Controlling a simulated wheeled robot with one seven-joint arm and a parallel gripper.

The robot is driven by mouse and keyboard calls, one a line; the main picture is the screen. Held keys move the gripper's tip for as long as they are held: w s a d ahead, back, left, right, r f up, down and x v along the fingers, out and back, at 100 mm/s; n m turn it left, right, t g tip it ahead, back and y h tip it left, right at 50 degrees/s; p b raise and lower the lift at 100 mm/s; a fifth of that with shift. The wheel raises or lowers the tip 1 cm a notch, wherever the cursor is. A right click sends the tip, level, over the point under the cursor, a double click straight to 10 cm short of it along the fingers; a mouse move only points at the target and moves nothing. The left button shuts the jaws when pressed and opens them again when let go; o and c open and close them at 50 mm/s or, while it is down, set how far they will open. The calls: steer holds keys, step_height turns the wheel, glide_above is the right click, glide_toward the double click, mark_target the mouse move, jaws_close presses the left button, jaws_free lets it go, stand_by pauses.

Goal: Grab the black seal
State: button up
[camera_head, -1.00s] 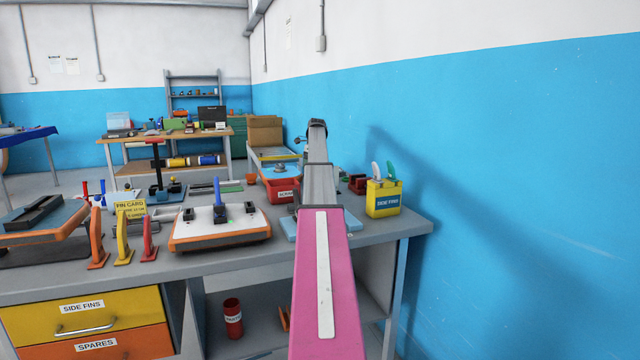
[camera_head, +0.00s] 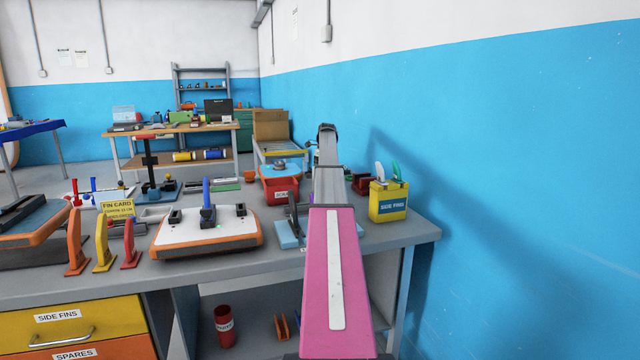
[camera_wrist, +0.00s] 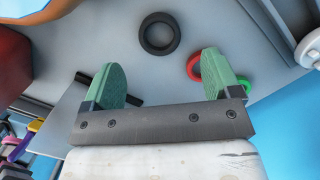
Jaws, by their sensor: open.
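The black seal is a dark ring (camera_wrist: 159,33) lying flat on the grey bench top in the wrist view. My gripper (camera_wrist: 165,82) shows there with two green rounded fingers spread apart and nothing between them. The black seal is beyond the fingertips, roughly in line with the gap between them. In the head view my pink and grey arm hides that part of the bench, and I cannot make out the seal.
A red ring and a green ring (camera_wrist: 222,84) lie by the right finger, partly hidden by it. In the head view, a yellow side-fins box (camera_head: 388,202) stands right of my arm, with a red bin (camera_head: 281,190) and a white-orange board (camera_head: 207,228) to its left.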

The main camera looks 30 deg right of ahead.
steer(key=shift+w+a+f, duration=0.15)
steer(key=shift+w+f, duration=0.05)
steer(key=shift+f, duration=1.2)
steer(key=shift+w+a+f, duration=0.1)
steer(key=shift+w+f, duration=0.05)
steer(key=shift+f, duration=1.2)
steer(key=shift+c, duration=0.3)
steer(key=c, duration=0.9)
